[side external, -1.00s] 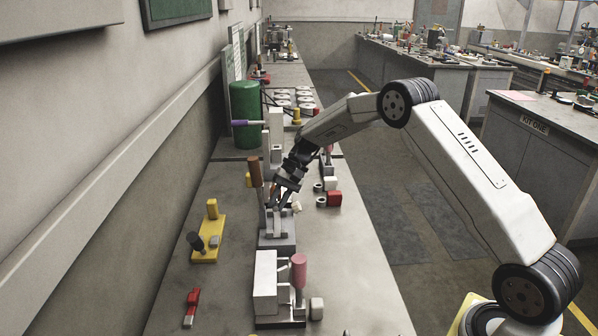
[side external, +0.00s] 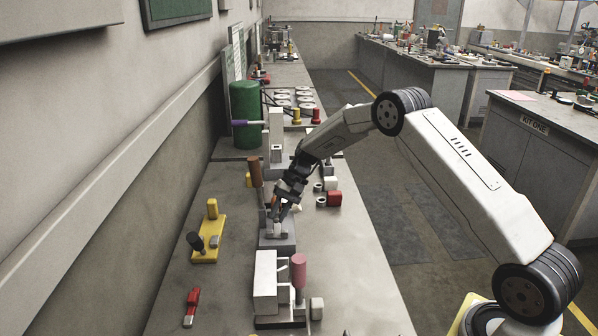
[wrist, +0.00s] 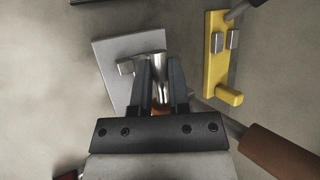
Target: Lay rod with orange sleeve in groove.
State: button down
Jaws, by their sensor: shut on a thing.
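My gripper (side external: 276,212) is shut on a rod, and it also shows in the wrist view (wrist: 160,85). The rod (wrist: 160,68) is shiny metal between the two dark fingers, with a little orange sleeve (wrist: 160,111) visible near the gripper's body. Most of the sleeve is hidden. The rod's free end is over a grey fixture plate (wrist: 108,52). The fixture (side external: 277,244) stands on the bench below my gripper. The fingers and rod hide the groove, so I cannot tell whether the rod touches it.
A brown-handled lever (side external: 256,173) stands close beside my gripper. A yellow bracket (side external: 208,240) lies to the left. A white block fixture with a pink handle (side external: 299,271) stands nearer the camera. Red and white blocks (side external: 334,199) lie to the right.

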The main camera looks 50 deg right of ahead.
aim_at(274, 242)
jog(key=shift+f, duration=2.2)
jog(key=shift+s+d+f, duration=0.1)
jog(key=shift+s+f, duration=0.1)
jog(key=shift+f, duration=0.05)
jog(key=c, duration=0.5)
grip_release()
jog(key=shift+d, duration=0.1)
jog(key=shift+w+a+r+v, duration=0.1)
jog(key=shift+a+v, duration=0.05)
jog(key=shift+v, duration=1.25)
jog(key=shift+w+a+r+v, duration=0.1)
jog(key=shift+w+v, duration=0.05)
jog(key=shift+v, duration=1.25)
jog(key=shift+w+a+r+v, duration=0.1)
jog(key=shift+a+r+v, duration=0.05)
jog(key=shift+v, duration=1.2)
